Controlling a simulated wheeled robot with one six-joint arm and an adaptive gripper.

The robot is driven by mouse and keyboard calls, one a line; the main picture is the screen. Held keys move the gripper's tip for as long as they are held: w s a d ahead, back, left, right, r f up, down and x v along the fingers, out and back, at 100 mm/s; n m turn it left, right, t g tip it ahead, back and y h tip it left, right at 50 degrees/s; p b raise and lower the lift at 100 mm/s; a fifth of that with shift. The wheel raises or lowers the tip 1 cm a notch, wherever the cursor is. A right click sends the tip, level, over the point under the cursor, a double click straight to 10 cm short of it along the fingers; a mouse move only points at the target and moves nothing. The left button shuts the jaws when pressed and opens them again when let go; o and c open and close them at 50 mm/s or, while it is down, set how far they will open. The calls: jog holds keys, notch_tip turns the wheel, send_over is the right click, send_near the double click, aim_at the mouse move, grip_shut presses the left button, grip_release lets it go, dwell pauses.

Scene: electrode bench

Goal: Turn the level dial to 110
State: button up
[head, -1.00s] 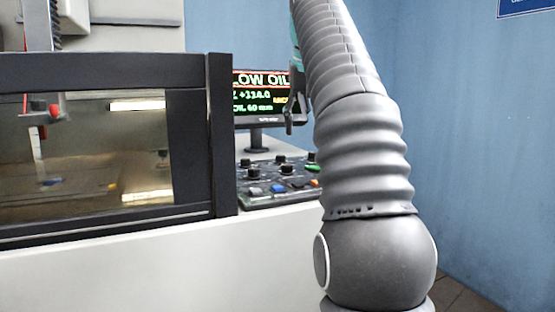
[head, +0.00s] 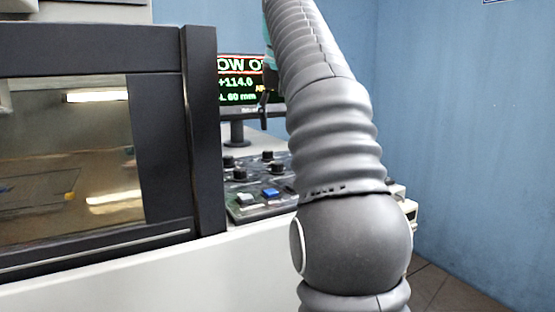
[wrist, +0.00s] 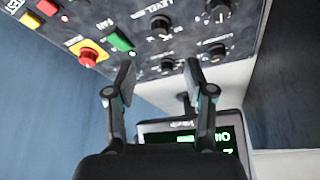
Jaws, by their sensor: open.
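The control panel (head: 258,190) carries several black dials and coloured buttons beside the machine. In the wrist view the panel (wrist: 130,20) is at the top, with several black dials. One dial (wrist: 160,26) lies near a label that seems to start with "LEVEL". Its pointer and scale are too small to read. My gripper (wrist: 160,75) is open and empty, its fingers apart over the panel's edge, touching no dial. In the head view my gripper (head: 265,106) shows partly in front of the monitor (head: 240,85), which reads "+114.0" and "60 mm".
A machine tank with a dark-framed window (head: 200,130) stands left of the panel. In the wrist view a red stop button (wrist: 89,55) and green button (wrist: 120,40) sit near the fingers. The monitor (wrist: 190,135) is close to the gripper. Blue wall (head: 450,120) lies right.

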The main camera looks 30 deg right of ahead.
aim_at(277, 163)
jog(key=b+x, duration=0.3)
jog(key=x, duration=0.8)
grip_shut()
